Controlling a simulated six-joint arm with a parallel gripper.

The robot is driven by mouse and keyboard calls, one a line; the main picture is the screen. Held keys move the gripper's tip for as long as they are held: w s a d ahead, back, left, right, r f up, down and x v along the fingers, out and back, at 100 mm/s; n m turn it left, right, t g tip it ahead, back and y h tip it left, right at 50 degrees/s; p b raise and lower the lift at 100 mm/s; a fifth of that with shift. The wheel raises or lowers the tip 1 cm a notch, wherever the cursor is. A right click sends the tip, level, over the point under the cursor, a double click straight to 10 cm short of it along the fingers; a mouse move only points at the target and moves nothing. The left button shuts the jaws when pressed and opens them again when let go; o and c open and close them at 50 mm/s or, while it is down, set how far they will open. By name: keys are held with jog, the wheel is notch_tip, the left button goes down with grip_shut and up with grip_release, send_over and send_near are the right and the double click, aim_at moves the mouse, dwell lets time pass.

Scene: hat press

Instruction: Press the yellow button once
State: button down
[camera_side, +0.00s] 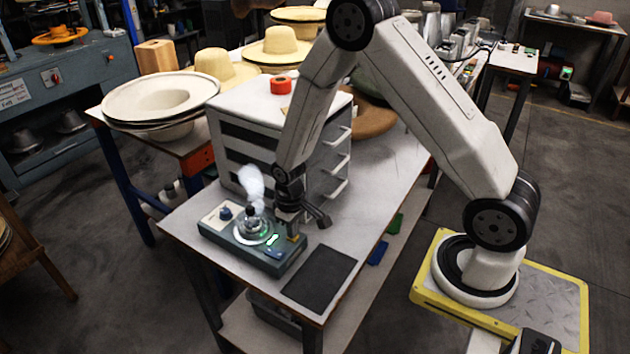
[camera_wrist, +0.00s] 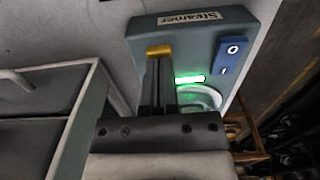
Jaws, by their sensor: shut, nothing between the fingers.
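The steamer box (camera_side: 225,238) is grey-green and sits on the near end of the white table; it also shows in the wrist view (camera_wrist: 190,38). The yellow button (camera_wrist: 160,49) is right at the tips of my gripper (camera_wrist: 158,62) in the wrist view. In the side view my gripper (camera_side: 291,232) points down over the box's right part and mostly hides the button. Its fingers are shut and empty. I cannot tell if the tips touch the button. A green light (camera_wrist: 190,79) on the box glows beside the fingers, and white steam (camera_side: 253,183) rises from the nozzle.
A blue rocker switch (camera_wrist: 233,54) lies right of the button in the wrist view. A white drawer unit (camera_side: 235,125) stands close behind the gripper. A dark mat (camera_side: 320,278) lies on the table beside the box. Straw hats (camera_side: 278,45) stand farther back.

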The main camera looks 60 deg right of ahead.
jog(key=shift+r, duration=1.5)
notch_tip(320, 180, up, 7)
dwell(6.2)
